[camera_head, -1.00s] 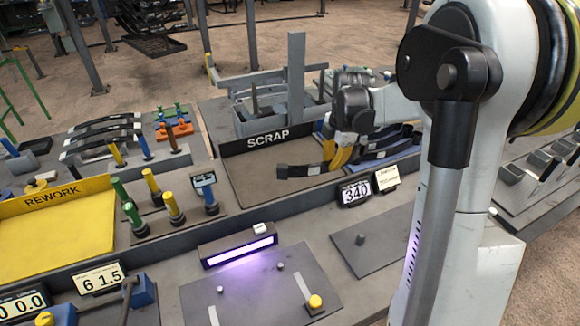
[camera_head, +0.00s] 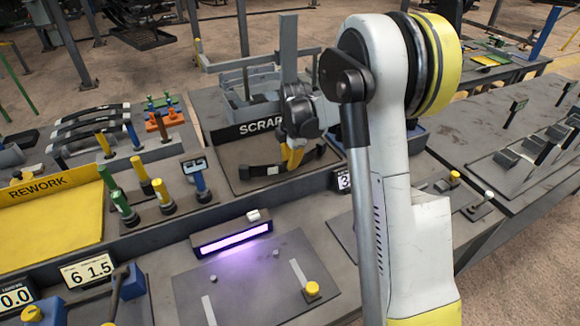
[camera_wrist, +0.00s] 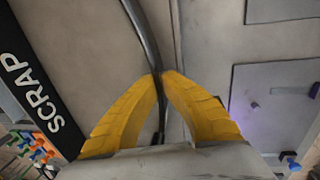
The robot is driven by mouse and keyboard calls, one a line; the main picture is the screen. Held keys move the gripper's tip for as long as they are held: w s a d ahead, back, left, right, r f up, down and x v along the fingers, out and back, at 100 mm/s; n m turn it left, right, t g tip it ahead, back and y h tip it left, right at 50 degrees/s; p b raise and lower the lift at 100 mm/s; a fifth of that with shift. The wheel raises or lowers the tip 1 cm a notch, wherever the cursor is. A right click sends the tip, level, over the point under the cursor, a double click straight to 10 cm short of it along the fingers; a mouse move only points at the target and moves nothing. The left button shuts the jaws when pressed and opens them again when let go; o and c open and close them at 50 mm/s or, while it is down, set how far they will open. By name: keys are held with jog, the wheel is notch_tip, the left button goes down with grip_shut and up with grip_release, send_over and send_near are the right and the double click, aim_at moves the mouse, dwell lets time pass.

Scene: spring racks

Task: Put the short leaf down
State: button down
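My gripper (camera_head: 290,160) has yellow fingers and is shut on a short dark curved leaf (camera_head: 262,171). In the wrist view the fingertips (camera_wrist: 161,76) meet on the leaf (camera_wrist: 138,18), which runs up the picture as a thin black strip. The leaf is over the brown floor of the scrap bay (camera_head: 232,178), behind which stands the black SCRAP board (camera_head: 250,130). I cannot tell whether the leaf touches the floor. The gripper hides its middle.
A yellow REWORK tray (camera_head: 50,220) lies at the left. Several coloured upright handles (camera_head: 160,195) stand between it and the scrap bay. A grey post (camera_head: 289,55) rises behind the SCRAP board. A lit bar (camera_head: 232,238) and a plate (camera_head: 245,285) lie in front.

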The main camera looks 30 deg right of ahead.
jog(key=shift+f, duration=0.35)
jog(key=shift+f, duration=0.15)
jog(key=c, duration=1.6)
grip_release()
